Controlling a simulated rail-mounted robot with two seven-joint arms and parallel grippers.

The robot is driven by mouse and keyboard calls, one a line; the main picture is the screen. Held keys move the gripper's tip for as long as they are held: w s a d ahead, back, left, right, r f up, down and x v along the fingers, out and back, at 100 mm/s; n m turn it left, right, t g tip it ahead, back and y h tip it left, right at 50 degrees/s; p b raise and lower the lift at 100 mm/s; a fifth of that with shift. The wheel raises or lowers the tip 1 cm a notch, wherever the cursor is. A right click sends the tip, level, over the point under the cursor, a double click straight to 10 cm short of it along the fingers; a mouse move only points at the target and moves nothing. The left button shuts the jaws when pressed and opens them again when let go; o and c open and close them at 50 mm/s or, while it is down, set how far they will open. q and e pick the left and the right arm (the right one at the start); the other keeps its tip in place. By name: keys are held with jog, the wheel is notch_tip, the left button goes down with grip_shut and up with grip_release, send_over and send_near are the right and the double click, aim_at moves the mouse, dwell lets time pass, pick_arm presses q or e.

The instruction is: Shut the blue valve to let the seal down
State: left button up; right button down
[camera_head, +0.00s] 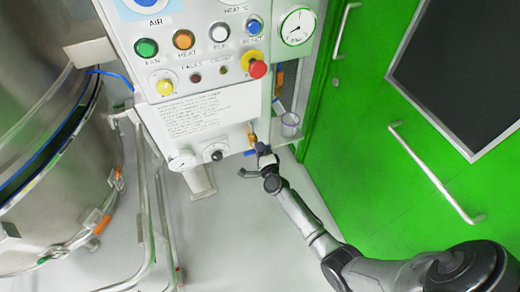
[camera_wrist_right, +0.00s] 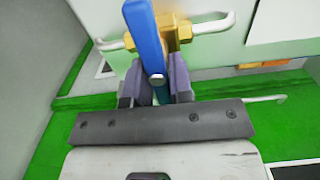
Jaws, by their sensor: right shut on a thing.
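The blue valve lever (camera_head: 250,153) sits low on the right edge of the control panel, below its brass body (camera_head: 251,135). In the right wrist view the blue lever (camera_wrist_right: 144,38) runs up the picture beside the brass body (camera_wrist_right: 174,32), roughly crosswise to the white pipe (camera_wrist_right: 214,23). My right gripper (camera_head: 263,158) is at the lever; in the wrist view its fingers (camera_wrist_right: 158,86) are shut on the lever, one on each side. A blue ring (camera_head: 45,157) shows at the joint of the steel vessel (camera_head: 45,95). My left gripper is not in view.
The control panel (camera_head: 200,80) carries several coloured buttons, a red stop knob (camera_head: 257,69) and a round gauge (camera_head: 297,27). Small dials (camera_head: 183,160) sit below. A clear cup (camera_head: 290,122) stands close right of the valve. A green door (camera_head: 400,175) with handles is at right.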

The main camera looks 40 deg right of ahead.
jog(key=c, duration=1.1)
grip_release()
jog(key=p+v, duration=0.3)
jog(key=v, duration=1.1)
jog(key=shift+w, duration=0.1)
jog(key=shift+d, duration=0.1)
